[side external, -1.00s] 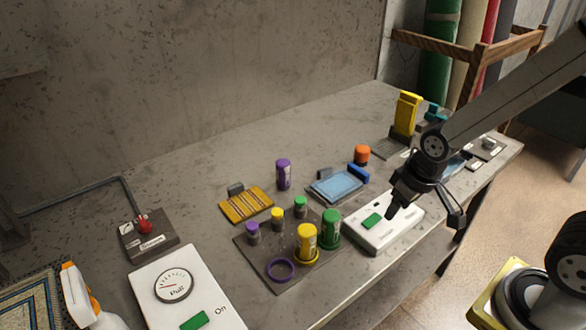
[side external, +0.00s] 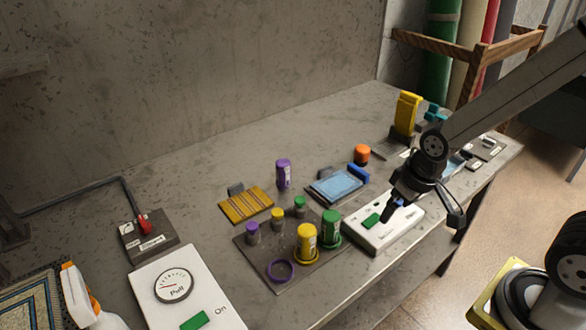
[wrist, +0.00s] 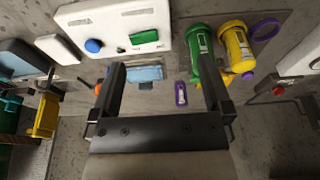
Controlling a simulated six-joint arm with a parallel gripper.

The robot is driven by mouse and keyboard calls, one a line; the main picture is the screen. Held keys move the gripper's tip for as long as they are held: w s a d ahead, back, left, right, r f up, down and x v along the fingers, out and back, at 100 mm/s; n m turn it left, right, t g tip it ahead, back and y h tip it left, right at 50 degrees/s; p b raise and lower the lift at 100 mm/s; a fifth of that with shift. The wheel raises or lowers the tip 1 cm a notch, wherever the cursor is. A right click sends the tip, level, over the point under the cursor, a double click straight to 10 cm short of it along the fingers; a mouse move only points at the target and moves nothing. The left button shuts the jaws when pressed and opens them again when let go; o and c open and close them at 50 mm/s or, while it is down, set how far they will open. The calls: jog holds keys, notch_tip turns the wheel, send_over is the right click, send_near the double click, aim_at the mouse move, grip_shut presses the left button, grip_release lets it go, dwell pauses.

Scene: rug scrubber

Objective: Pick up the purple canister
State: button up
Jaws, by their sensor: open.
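The purple canister (side external: 283,173) stands upright on the grey table behind the square rack, with a pale label on its side. In the wrist view the purple canister (wrist: 181,94) shows small between the fingers, nearer the finger on the right. My gripper (side external: 422,214) is open and empty, above the white control box and well to the right of the canister. In the wrist view my gripper (wrist: 162,78) has its two dark fingers wide apart. Nothing covers the canister in either view.
A yellow canister (side external: 306,243) and a green canister (side external: 331,230) stand in the rack (side external: 258,262), with a purple ring (side external: 281,269). A blue pad (side external: 337,186) and an orange-capped canister (side external: 361,154) lie between my gripper and the purple canister.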

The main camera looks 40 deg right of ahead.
jog(key=w+a+r+n+g, duration=0.15)
jog(key=w+n, duration=0.65)
jog(key=w, duration=1.2)
jog(key=n, duration=0.9)
send_over(283, 161)
jog(key=s, duration=0.1)
jog(key=f, duration=0.1)
jog(key=f+g, duration=0.1)
jog(key=f, duration=0.1)
jog(key=shift+s+d, duration=0.1)
jog(key=shift+d, duration=0.1)
jog(key=shift+w+a+f+n, duration=0.15)
jog(key=shift+w+f+n, duration=0.15)
jog(key=shift+w+n, duration=0.25)
jog(key=shift+f, duration=0.15)
jog(key=shift+f, duration=1.2)
jog(key=shift+f, duration=0.1)
jog(key=shift+f, duration=2.5)
